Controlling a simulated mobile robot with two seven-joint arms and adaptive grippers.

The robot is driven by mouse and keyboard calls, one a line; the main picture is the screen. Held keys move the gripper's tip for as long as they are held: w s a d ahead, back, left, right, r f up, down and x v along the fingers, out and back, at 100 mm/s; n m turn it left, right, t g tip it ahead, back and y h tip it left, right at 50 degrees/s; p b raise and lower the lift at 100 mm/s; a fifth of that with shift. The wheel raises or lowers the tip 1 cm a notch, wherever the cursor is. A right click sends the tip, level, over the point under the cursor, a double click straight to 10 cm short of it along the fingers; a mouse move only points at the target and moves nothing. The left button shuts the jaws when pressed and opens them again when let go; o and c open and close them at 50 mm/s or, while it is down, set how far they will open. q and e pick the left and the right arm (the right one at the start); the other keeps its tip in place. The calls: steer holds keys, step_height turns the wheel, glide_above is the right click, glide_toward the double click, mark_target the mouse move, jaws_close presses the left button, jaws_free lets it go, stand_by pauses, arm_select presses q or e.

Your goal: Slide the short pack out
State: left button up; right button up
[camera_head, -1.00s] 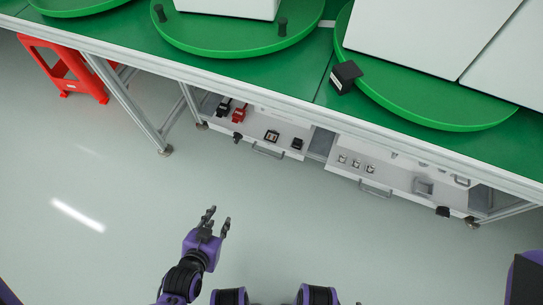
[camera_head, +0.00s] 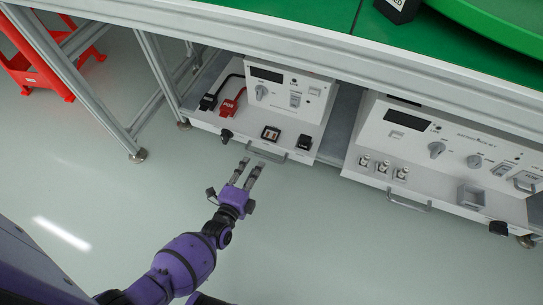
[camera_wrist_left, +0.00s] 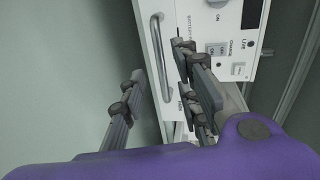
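Two white packs sit on the low shelf under the bench. The left, narrower pack (camera_head: 289,92) looks like the short one; its front tray carries a grey bar handle (camera_head: 265,155). The right pack (camera_head: 440,140) is longer. My left gripper (camera_head: 252,164) is open and empty, its fingertips close to the left pack's handle. In the left wrist view the handle (camera_wrist_left: 160,60) shows between the spread fingers of my left gripper (camera_wrist_left: 160,66). I cannot tell whether a finger touches it. My right gripper is out of view.
The green bench top (camera_head: 300,15) overhangs the packs. The grey floor (camera_head: 330,240) in front is clear.

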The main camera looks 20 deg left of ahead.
mark_target(260, 155)
arm_select(q)
steer(key=shift+m, duration=0.4)
steer(key=b+x, duration=0.4)
steer(key=x, duration=0.3)
steer(key=shift+w+a+f, duration=0.1)
steer(key=shift+w, duration=0.3)
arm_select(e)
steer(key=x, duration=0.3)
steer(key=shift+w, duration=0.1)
arm_select(q)
steer(key=shift+c, duration=0.3)
jaws_close()
